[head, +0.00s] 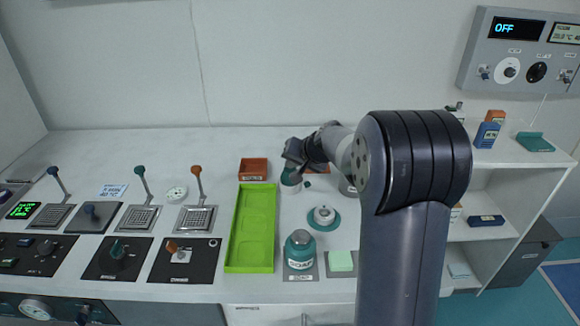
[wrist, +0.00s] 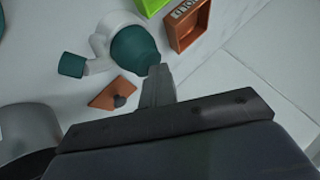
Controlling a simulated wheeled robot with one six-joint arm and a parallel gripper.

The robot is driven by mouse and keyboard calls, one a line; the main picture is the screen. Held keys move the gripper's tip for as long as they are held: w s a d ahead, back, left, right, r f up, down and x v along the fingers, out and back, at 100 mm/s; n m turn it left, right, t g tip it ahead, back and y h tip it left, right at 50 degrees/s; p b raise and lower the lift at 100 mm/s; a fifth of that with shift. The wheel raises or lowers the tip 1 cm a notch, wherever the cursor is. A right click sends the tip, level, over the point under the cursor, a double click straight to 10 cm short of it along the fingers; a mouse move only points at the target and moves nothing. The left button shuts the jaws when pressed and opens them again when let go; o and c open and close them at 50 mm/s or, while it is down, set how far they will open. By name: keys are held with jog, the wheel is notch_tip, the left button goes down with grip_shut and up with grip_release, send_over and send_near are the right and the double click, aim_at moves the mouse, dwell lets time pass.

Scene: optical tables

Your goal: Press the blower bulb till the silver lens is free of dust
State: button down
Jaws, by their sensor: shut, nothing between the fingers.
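The blower's teal bulb (wrist: 135,48) sits on a white body with a short dark teal end piece (wrist: 72,65) at its left. In the head view the bulb (head: 288,175) is partly hidden under my gripper (head: 290,152). In the wrist view my gripper (wrist: 158,72) is shut and empty, its tips at the bulb's lower right edge; I cannot tell if they touch it. An orange plate (wrist: 104,97) with a small dark grey knob lies just below the blower. I cannot clearly make out the silver lens or any dust on it.
An orange tray (head: 253,169) and a long green tray (head: 250,228) stand left of the blower. A white-and-grey piece on a teal disc (head: 323,217), a teal soap bottle (head: 300,250) and a pale green block (head: 341,261) stand nearer the front. The wall rises close behind.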

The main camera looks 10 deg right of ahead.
aim_at(292, 171)
dwell(0.3)
jog(key=shift+r+p, duration=0.9)
jog(key=shift+r, duration=0.35)
jog(key=shift+r, duration=0.15)
jog(key=shift+r+p, duration=1.7)
jog(key=shift+r, duration=0.65)
